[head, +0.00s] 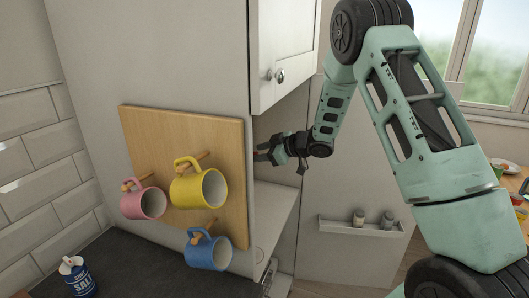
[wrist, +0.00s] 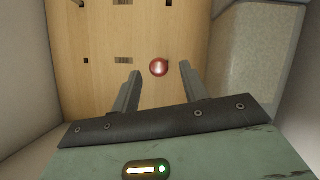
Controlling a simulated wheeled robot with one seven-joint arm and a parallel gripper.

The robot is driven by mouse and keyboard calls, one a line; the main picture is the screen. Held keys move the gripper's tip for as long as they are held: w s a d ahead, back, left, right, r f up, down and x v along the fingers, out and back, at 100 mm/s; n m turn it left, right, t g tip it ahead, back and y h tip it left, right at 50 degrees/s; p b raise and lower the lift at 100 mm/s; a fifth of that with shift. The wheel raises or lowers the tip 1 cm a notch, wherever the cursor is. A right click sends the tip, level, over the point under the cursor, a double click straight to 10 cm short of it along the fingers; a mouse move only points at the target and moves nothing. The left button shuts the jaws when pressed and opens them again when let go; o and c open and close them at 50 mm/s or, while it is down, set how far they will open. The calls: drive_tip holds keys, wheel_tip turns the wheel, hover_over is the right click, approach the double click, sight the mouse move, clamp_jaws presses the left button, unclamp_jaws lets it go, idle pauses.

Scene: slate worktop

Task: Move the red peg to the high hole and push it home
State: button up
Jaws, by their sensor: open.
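The red peg (wrist: 159,67) shows in the wrist view as a round, shiny red end, seen nearly end-on against a pale wooden board (wrist: 100,35). The board has several dark openings, among them a wide slot (wrist: 122,60) left of the peg and a small square hole (wrist: 86,61) farther left. I cannot tell which is the high hole. My gripper (head: 262,153) reaches into the open space under the wall cabinet. In the wrist view its fingers are apart and empty, with the peg's end showing between their tips, not gripped. The peg and its board are hidden in the head view.
Pink (head: 143,201), yellow (head: 198,187) and blue (head: 208,250) mugs hang on a wooden panel (head: 183,130) left of the opening. A cabinet door (head: 284,50) is above my gripper. A shelf (head: 275,215) lies below. Pale walls flank the board closely.

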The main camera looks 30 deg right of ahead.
drive_tip(key=b+v, duration=0.4)
drive_tip(key=v, duration=1.3)
drive_tip(key=shift+s+b, duration=0.15)
drive_tip(key=shift+b, duration=0.15)
drive_tip(key=shift+r, duration=0.15)
